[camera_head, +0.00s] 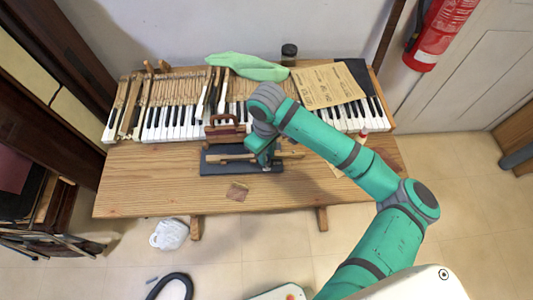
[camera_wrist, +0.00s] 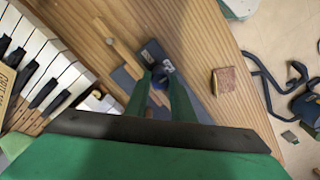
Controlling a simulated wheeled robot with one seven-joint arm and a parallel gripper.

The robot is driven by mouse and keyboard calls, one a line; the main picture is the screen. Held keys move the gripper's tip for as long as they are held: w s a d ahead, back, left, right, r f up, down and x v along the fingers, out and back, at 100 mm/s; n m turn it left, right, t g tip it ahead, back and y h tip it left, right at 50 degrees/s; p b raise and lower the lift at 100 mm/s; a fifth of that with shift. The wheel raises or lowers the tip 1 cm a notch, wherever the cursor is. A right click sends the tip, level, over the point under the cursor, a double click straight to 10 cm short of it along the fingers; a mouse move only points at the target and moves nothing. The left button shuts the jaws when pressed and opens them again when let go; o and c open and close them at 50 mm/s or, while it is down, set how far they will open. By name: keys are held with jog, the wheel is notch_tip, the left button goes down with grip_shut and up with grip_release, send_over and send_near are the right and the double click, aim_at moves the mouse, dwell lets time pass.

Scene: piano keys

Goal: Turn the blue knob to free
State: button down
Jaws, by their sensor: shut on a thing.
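The blue knob (camera_wrist: 160,82) shows in the wrist view as a small dark-blue shape between my fingers. My gripper (camera_wrist: 161,76) is shut on it; the fingers hide most of the knob, so its turned position cannot be told. Small dark plates with pale markings (camera_wrist: 152,52) lie just beyond the fingertips, too small to read. In the head view my gripper (camera_head: 266,163) reaches down onto a dark blue-grey board (camera_head: 215,168) at the front of the wooden table, and the knob itself is hidden there.
A wooden bar (camera_wrist: 118,46) lies across the board. A brown square pad (camera_head: 237,192) lies in front of it on the table (camera_head: 130,190). Piano keys (camera_head: 175,125) run behind, with a green cloth (camera_head: 245,66) and a paper sheet (camera_head: 328,87) on top. The table's front left is clear.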

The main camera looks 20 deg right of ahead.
dwell(0.4)
jog(key=c, duration=1.5)
grip_release()
notch_tip(320, 180, up, 11)
jog(key=shift+f, duration=0.1)
jog(key=shift+w+a, duration=0.1)
